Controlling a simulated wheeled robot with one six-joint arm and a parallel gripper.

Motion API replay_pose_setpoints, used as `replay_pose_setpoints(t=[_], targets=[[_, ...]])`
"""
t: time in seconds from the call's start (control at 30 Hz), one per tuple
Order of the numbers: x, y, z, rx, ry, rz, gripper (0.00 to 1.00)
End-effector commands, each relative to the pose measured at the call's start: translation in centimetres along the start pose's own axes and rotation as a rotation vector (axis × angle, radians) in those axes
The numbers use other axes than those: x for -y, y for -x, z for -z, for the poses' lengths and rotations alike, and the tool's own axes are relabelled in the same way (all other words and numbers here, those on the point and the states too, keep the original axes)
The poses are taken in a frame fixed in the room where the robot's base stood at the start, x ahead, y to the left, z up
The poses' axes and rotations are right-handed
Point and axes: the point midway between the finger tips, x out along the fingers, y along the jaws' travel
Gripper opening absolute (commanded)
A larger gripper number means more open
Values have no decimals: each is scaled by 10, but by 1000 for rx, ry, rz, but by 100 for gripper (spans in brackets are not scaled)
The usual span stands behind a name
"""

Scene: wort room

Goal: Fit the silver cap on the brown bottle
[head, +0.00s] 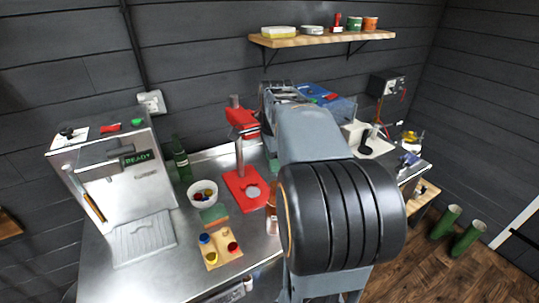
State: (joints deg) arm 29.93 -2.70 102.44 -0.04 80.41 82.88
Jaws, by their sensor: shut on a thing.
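My gripper (280,93) shows only in part, at the far end of my arm, beside the head of the red capping press. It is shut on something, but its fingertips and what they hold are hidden. A brown object (271,206), perhaps the brown bottle, shows as a narrow strip at the left edge of my arm, which covers the rest. I cannot make out the silver cap. The red capping press (240,150) stands on the steel bench left of my arm, with a pale round spot on its base.
A shelf (325,38) hangs above. Green boots (460,230) stand on the floor at right.

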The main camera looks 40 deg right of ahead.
Motion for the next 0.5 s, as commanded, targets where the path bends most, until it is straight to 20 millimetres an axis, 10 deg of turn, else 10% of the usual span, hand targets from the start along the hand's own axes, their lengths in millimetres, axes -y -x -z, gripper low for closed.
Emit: replay_pose_setpoints(t=[0.5], targets=[[0,-37,0,0,0,-1,15]])
